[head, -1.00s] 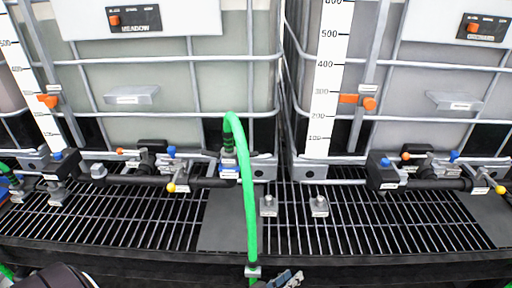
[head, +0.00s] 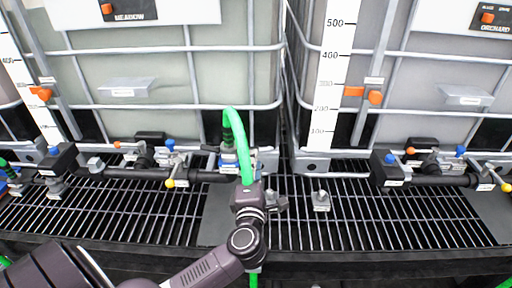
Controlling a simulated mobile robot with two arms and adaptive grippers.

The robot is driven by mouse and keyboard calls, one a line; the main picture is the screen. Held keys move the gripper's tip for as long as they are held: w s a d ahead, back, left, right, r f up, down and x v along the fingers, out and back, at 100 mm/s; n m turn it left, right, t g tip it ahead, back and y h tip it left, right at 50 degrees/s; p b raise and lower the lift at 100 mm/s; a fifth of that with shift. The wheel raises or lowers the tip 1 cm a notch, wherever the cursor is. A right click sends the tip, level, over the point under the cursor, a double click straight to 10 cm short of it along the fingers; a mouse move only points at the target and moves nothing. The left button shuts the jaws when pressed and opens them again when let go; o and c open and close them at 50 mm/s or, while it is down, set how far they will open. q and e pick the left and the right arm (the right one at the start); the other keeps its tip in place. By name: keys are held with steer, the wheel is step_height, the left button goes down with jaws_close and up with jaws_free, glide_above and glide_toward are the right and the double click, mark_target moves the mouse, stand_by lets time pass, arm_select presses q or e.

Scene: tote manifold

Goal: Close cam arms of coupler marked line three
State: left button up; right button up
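A green hose (head: 232,119) arches down to a coupler (head: 229,157) at the end of the middle black pipe, in front of the left tank. The coupler's label is too small to read, and its cam arms are not clear. My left gripper (head: 248,192) is just below and to the right of this coupler, over the hose's lower run. Its fingers are hidden, so I cannot tell whether they are open or touch anything. My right gripper is not in view.
Two caged tanks, the left one (head: 180,75) and the right one (head: 430,110), stand behind a black grating (head: 120,215). Valves with a yellow-tipped lever (head: 171,183) line the pipes. A grey block (head: 321,201) sits on the grating to the right.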

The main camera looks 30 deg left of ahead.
mark_target(256, 147)
arm_select(q)
steer(key=x, duration=0.6)
steer(key=shift+w+a+p, duration=0.15)
steer(key=shift+w+p, duration=0.1)
steer(key=shift+p, duration=0.15)
jaws_close()
